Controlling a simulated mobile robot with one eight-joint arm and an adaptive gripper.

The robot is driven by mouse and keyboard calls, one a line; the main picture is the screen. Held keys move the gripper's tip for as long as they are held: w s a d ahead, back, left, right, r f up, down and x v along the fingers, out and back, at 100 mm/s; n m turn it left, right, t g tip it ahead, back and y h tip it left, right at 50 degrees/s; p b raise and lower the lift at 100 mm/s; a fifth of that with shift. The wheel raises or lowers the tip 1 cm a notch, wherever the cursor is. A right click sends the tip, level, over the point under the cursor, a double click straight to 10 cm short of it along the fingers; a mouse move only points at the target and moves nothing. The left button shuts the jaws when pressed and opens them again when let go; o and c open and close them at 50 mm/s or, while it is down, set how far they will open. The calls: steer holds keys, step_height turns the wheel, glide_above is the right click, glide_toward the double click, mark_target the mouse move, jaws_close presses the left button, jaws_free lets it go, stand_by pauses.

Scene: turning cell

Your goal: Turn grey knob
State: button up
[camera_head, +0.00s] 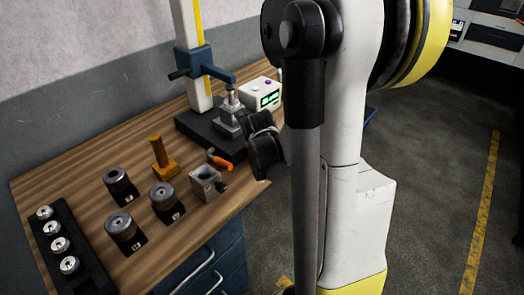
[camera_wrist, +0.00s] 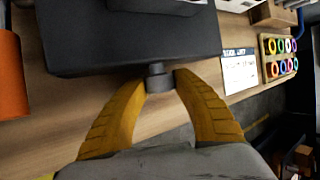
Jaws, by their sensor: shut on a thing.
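The grey knob (camera_wrist: 159,84) sticks out from the edge of a dark base block (camera_wrist: 120,38) in the wrist view. My gripper (camera_wrist: 161,78) has its two yellow fingers closed around the knob, with one fingertip on each side of it. In the head view the dark base (camera_head: 190,124) carries a tall column and a blue arm (camera_head: 215,71). There, my arm covers the right side of the bench, and I cannot make out the knob or the fingertips.
A white box with a green display (camera_head: 262,95) stands behind the base. An orange-handled tool (camera_head: 220,161), a grey block (camera_head: 205,183) and several dark round holders (camera_head: 120,185) are on the bench. The wrist view shows a card (camera_wrist: 239,72) and a tray of coloured rings (camera_wrist: 266,72).

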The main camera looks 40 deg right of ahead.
steer(key=o, duration=1.2)
